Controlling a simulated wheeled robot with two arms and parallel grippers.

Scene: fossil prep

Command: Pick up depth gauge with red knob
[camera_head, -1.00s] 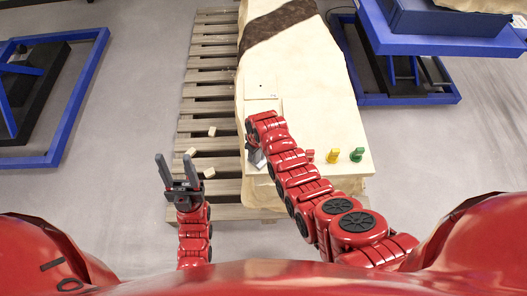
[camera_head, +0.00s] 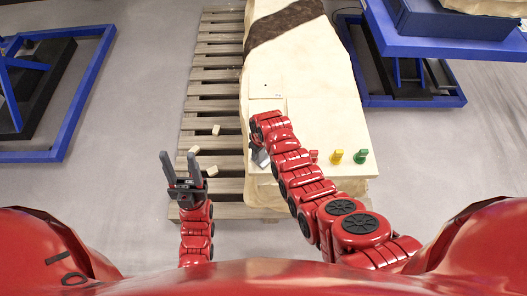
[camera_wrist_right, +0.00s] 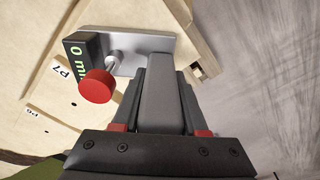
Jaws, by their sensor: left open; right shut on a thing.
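The depth gauge shows in the right wrist view with its round red knob (camera_wrist_right: 97,86), dark display (camera_wrist_right: 80,50) and silver plate (camera_wrist_right: 140,45). My right gripper (camera_wrist_right: 162,95) is shut on the gauge's grey body, which runs between its fingers. In the head view this gripper (camera_head: 261,158) is at the near left edge of the pale slab (camera_head: 310,100), mostly hidden by its own arm. I cannot tell whether the gauge touches the slab.
Red (camera_head: 313,156), yellow (camera_head: 336,157) and green (camera_head: 360,156) pieces stand right of my right arm. Small blocks (camera_head: 194,150) lie on the wooden pallet (camera_head: 215,90). Labels P7 (camera_wrist_right: 62,72) and P6 (camera_wrist_right: 32,113) show near the gauge. Blue lift frames (camera_head: 95,60) flank the pallet.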

